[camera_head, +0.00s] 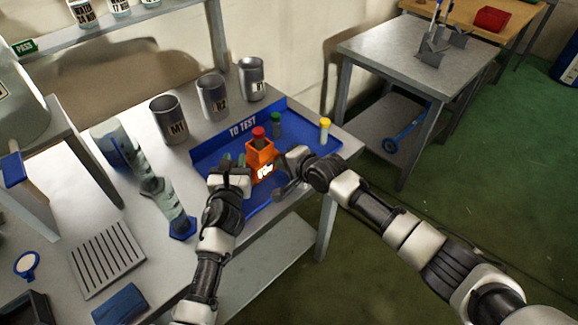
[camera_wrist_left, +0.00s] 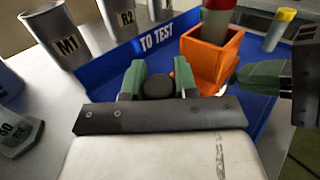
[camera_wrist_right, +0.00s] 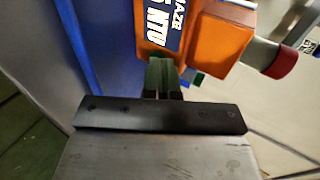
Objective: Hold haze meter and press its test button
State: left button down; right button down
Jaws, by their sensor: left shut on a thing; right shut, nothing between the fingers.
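The orange haze meter (camera_head: 258,153) is over the blue TO TEST tray (camera_head: 201,157), with a red-capped vial (camera_head: 259,136) in its top; I cannot tell whether it touches the tray. It also shows in the left wrist view (camera_wrist_left: 203,58). My left gripper (camera_head: 235,162) is at its left; its fingers (camera_wrist_left: 158,82) are closed around a dark round piece beside the orange body, apparently the meter's grip. My right gripper (camera_head: 283,176) is shut and empty at the meter's right, fingertips close to its lit NTU display (camera_wrist_right: 172,22). The test button cannot be made out.
Green-capped (camera_head: 276,125) and yellow-capped (camera_head: 325,130) vials stand in the tray's back part. Metal cups M1 (camera_head: 169,120), R2 (camera_head: 212,97) and another (camera_head: 252,80) stand behind it.

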pick_arm(q)
jog(key=shift+d, duration=0.25)
pick_arm(e)
jog(key=shift+s, duration=0.1)
jog(key=shift+s+d+f, duration=0.1)
jog(key=shift+s+d, duration=0.25)
jog(key=shift+s, duration=0.05)
pick_arm(q)
jog(key=shift+a, duration=0.1)
pick_arm(e)
jog(key=shift+s+d, duration=1.1)
jog(key=shift+d, duration=0.1)
jog(key=v, duration=0.9)
jog(key=shift+s+d+r, duration=0.15)
jog(key=shift+d+r, duration=0.05)
jog(key=shift+r, duration=0.15)
pick_arm(q)
jog(key=c, duration=0.8)
grip_release()
jog(key=shift+s, duration=0.1)
